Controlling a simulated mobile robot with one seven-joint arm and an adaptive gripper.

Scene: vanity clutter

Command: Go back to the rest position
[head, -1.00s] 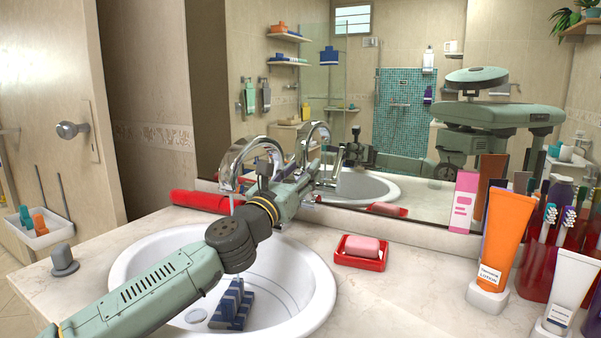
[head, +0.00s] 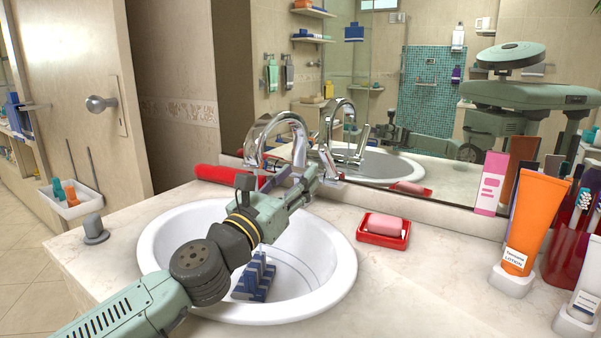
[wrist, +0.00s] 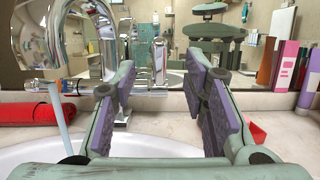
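My gripper (head: 303,183) is open and empty, held over the far side of the white sink (head: 347,285) near the chrome faucet. In the wrist view its two purple-padded fingers (wrist: 160,85) stand well apart with nothing between them. My arm reaches across the sink from the lower left. A blue-and-white striped block (head: 258,278) lies in the basin, partly hidden behind my wrist.
The chrome faucet (head: 262,140) rises close by the gripper, with a bluish stream in the wrist view (wrist: 62,125). A red rolled towel (head: 222,176), red soap dish (head: 383,240) with pink soap and orange lotion tube (head: 537,215) stand around. The mirror is behind.

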